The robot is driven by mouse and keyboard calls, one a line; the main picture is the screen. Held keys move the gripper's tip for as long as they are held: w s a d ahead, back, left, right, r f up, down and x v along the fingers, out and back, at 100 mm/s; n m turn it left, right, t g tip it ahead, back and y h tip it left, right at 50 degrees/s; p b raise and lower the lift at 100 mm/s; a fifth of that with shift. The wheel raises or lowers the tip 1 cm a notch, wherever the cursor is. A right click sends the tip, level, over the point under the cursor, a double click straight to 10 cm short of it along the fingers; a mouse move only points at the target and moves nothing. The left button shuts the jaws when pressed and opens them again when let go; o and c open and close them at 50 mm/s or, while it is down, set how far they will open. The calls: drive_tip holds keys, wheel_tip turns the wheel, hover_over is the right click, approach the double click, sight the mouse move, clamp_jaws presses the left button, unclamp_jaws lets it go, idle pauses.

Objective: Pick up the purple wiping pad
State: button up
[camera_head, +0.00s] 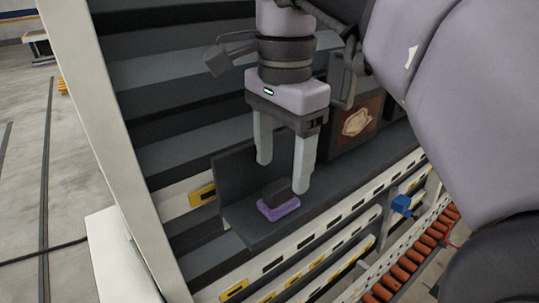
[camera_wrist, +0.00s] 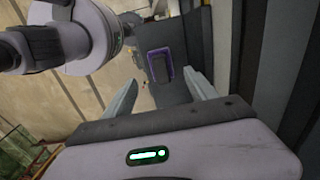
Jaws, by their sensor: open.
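The purple wiping pad (camera_head: 279,207) lies on a dark shelf ledge (camera_head: 250,228), with a dark block-shaped handle (camera_head: 277,190) on its top. My gripper (camera_head: 283,177) is open and empty, its two pale fingers pointing down, above and close to the pad in the head view. In the wrist view the pad (camera_wrist: 160,65) shows as a purple-edged dark rectangle beyond the open fingertips (camera_wrist: 166,82), centred a little left of the gap. The fingers do not appear to touch the pad.
A dark box with a reddish front and pale emblem (camera_head: 357,122) stands on the shelf right of my gripper. A dark upright panel (camera_head: 235,170) rises behind the pad. White slotted rails (camera_head: 320,235), a blue item (camera_head: 402,205) and orange rollers (camera_head: 405,268) lie lower right.

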sight(278, 185)
drive_tip(key=shift+w+f, duration=0.35)
drive_tip(key=shift+f, duration=0.65)
drive_tip(key=f, duration=0.2)
drive_tip(key=s+f+b, duration=0.1)
drive_tip(key=f, duration=0.1)
drive_tip(key=shift+a+f+b, duration=0.15)
drive_tip(key=shift+a+b, duration=0.05)
drive_tip(key=shift+b, duration=0.1)
drive_tip(key=shift+w+f, duration=0.15)
drive_tip(key=shift+w, duration=0.15)
drive_tip(key=shift+s, duration=0.2)
drive_tip(key=c, duration=0.7)
drive_tip(key=shift+w, duration=0.1)
clamp_jaws()
